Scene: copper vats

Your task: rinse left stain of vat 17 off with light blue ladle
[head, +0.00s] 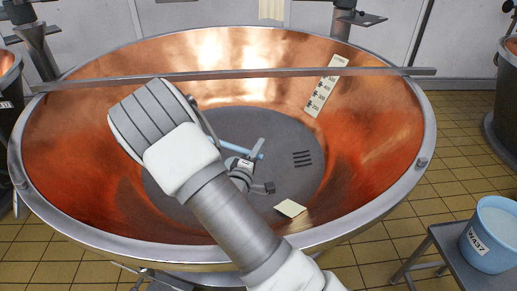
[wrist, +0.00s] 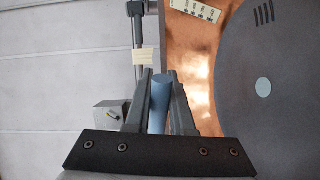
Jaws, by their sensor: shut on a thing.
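A large copper vat (head: 385,150) with a steel rim and dark grey floor fills the head view; I cannot read a vat number on it. My gripper (head: 246,164) is over the inside of the vat, shut on a light blue handle (head: 226,145), seemingly the ladle's. The wrist view shows this handle (wrist: 159,92) between the two fingers; the ladle's bowl is not clearly visible. A cream patch (head: 291,208) shows low in the vat, right of my gripper; I cannot tell if it is a stain. My arm hides part of the left inner wall.
A steel bar (head: 300,73) lies across the vat's rim. A marked scale strip (head: 325,88) is on the far inner wall. Another vat edges in at left.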

